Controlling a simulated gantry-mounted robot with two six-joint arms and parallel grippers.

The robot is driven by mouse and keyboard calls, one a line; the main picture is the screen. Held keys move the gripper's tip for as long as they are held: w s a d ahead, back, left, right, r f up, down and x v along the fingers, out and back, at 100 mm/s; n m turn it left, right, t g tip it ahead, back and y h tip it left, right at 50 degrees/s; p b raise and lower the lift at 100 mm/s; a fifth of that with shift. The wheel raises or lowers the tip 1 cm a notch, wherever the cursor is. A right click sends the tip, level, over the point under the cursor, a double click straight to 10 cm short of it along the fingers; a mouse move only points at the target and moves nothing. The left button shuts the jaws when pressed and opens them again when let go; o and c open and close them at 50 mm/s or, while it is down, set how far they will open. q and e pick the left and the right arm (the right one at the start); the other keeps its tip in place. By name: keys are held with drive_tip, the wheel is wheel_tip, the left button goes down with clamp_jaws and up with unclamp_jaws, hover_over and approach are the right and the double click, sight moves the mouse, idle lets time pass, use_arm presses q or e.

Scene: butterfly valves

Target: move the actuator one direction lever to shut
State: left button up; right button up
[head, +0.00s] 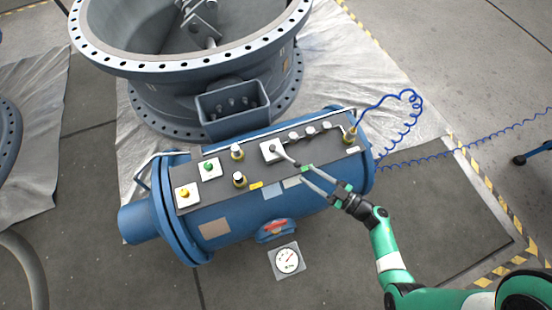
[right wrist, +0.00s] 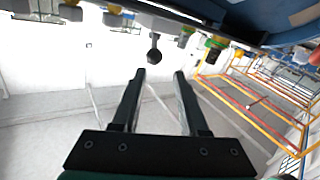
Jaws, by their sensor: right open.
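The blue cylindrical actuator (head: 225,228) lies in the middle of the head view, with a grey control panel on top. A white square plate (head: 268,152) on the panel carries a small direction lever (head: 279,149) with a dark ball end. The ball-ended lever (right wrist: 154,54) also shows in the right wrist view, just beyond and between the fingertips. My right gripper (head: 302,173) is open, with its fingers pointing up and left towards the lever. In the right wrist view, the space between its fingertips (right wrist: 159,73) is empty. My left gripper is out of view.
A green button (head: 209,168), a yellow button (head: 185,193) and several brass fittings stand on the panel. The large grey butterfly valve (head: 150,100) stands behind. A coiled blue hose (head: 409,110) rises at the panel's right end. A gauge (head: 287,260) sits in front.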

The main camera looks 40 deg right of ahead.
sight(288, 158)
drive_tip(key=shift+h, duration=0.3)
drive_tip(key=w+b, duration=0.1)
drive_tip(key=w, duration=0.2)
drive_tip(key=w+f+b, duration=0.1)
drive_tip(key=w+b, duration=0.1)
drive_tip(key=w, duration=0.2)
drive_tip(key=w+b, duration=0.1)
drive_tip(key=w, duration=0.2)
drive_tip(key=shift+w+a+f, duration=0.15)
drive_tip(key=shift+a+f, duration=0.1)
drive_tip(key=shift+a, duration=0.05)
drive_tip(key=shift+w, duration=0.3)
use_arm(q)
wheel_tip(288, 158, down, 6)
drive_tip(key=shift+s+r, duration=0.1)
use_arm(e)
drive_tip(key=shift+r, duration=0.1)
clamp_jaws()
